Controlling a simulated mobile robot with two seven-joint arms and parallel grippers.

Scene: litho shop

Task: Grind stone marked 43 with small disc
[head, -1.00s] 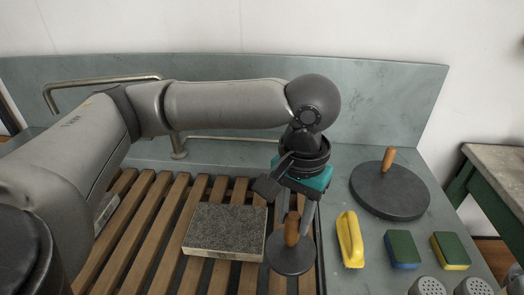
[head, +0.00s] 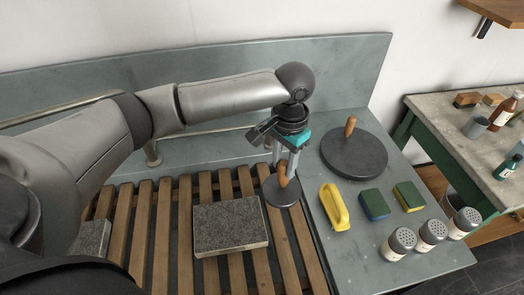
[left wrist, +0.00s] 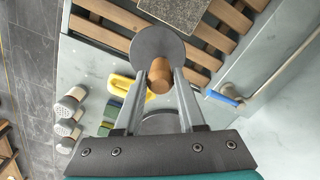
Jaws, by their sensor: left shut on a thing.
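My left gripper (head: 286,178) is shut on the wooden handle of the small dark disc (head: 281,194). The disc is at the right edge of the slats, by the far right corner of a grey speckled stone (head: 230,226); its height above the slats is hard to tell. In the left wrist view, the fingers (left wrist: 162,75) pinch the handle, with the small disc (left wrist: 158,45) beyond and part of the stone (left wrist: 175,10) at the top. A second stone (head: 92,237) lies at left, partly hidden by my arm. No number is readable. My right gripper is out of view.
A large dark disc (head: 355,155) lies on the grey ledge at right. A yellow-handled tool (head: 334,206), two sponges (head: 374,205) and several shakers (head: 401,241) stand nearer. A pipe runs behind the slats (head: 185,215). A side table (head: 462,140) holds bottles.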

